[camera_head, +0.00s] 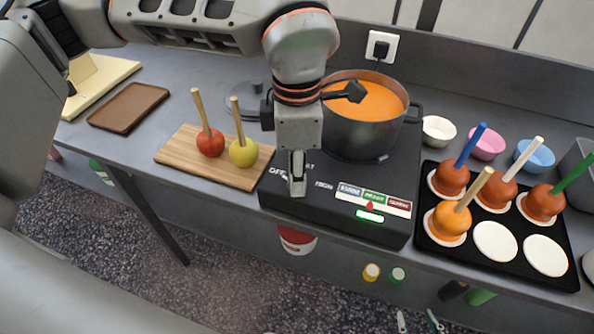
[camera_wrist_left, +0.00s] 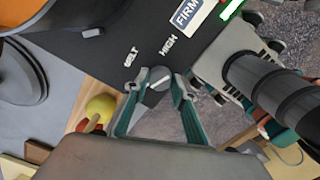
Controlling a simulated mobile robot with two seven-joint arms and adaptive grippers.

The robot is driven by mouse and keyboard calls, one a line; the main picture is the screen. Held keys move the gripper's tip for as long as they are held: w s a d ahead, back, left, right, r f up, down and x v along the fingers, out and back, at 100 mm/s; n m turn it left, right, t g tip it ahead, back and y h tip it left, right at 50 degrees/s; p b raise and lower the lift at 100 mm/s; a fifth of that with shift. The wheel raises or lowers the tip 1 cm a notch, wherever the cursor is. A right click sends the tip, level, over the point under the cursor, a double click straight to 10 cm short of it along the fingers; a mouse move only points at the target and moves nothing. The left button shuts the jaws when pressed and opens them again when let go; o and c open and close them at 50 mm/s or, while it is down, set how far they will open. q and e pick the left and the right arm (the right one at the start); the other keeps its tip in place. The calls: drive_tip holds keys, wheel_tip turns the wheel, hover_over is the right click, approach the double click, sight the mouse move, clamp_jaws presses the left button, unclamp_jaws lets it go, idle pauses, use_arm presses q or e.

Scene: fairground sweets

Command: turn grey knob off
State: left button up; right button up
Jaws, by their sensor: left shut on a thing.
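The black cooker (camera_head: 340,190) carries a pot (camera_head: 365,125) of orange liquid. Its grey knob (camera_wrist_left: 158,82) shows in the left wrist view, near the MELT and HIGH labels. A pale line crosses the knob face; which end points to a setting I cannot tell. My left gripper (camera_head: 297,185) reaches down from above onto the cooker's front left, and its fingers (camera_wrist_left: 157,88) are shut around the knob. In the head view the gripper hides the knob and part of the labels; OFF shows left of it.
A wooden board (camera_head: 215,160) with a red apple (camera_head: 210,142) and a yellow apple (camera_head: 243,152) lies left of the cooker. A black tray (camera_head: 490,265) of coated apples stands right. A green bar (camera_head: 370,216) is lit on the cooker. Small bowls (camera_head: 487,142) stand behind the tray.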

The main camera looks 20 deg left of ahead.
use_arm(q)
drive_tip(key=o, duration=1.1)
drive_tip(key=shift+r, duration=0.1)
wheel_tip(320, 180, up, 12)
drive_tip(key=shift+f, duration=0.1)
